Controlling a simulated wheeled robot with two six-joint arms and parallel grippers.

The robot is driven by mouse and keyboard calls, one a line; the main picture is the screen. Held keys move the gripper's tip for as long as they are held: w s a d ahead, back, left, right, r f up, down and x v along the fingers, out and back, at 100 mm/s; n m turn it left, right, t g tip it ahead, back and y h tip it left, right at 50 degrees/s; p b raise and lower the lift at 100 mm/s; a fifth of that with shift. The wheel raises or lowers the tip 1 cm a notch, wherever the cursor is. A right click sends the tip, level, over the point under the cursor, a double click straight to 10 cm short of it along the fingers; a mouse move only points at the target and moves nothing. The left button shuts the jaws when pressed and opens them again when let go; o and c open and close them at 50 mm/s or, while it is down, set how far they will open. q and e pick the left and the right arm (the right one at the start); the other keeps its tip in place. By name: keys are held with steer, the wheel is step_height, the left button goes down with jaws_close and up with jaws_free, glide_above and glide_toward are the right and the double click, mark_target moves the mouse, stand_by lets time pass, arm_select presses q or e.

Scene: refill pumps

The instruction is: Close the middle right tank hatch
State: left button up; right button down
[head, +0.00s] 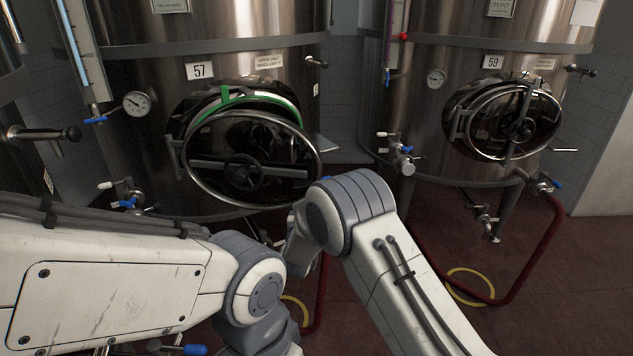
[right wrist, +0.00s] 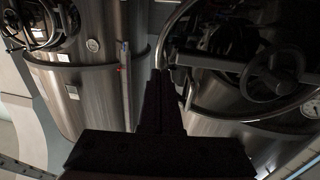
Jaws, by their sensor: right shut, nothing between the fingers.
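The hatch door (head: 250,160) of tank 57 (head: 100,165) is a round steel lid with a crossbar and black handwheel. It stands ajar, and the green gasket (head: 262,97) shows between lid and opening along the top. In the right wrist view its handwheel (right wrist: 272,76) and rim are at the right. My right gripper (right wrist: 160,76) is shut and empty, close beside the lid's rim; whether it touches cannot be told. In the head view my right arm hides its fingers. My left arm crosses the lower left, and its gripper is out of view.
Tank 59 (head: 415,125) stands at the right with its hatch (head: 505,118) seated in its frame. A black-handled lever (head: 50,134) juts in at the left.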

mark_target(318, 175)
steer(key=w, duration=0.3)
steer(key=w+d+p, duration=0.1)
steer(key=w, duration=0.6)
steer(key=shift+w+d, duration=0.2)
steer(key=shift+d, duration=0.05)
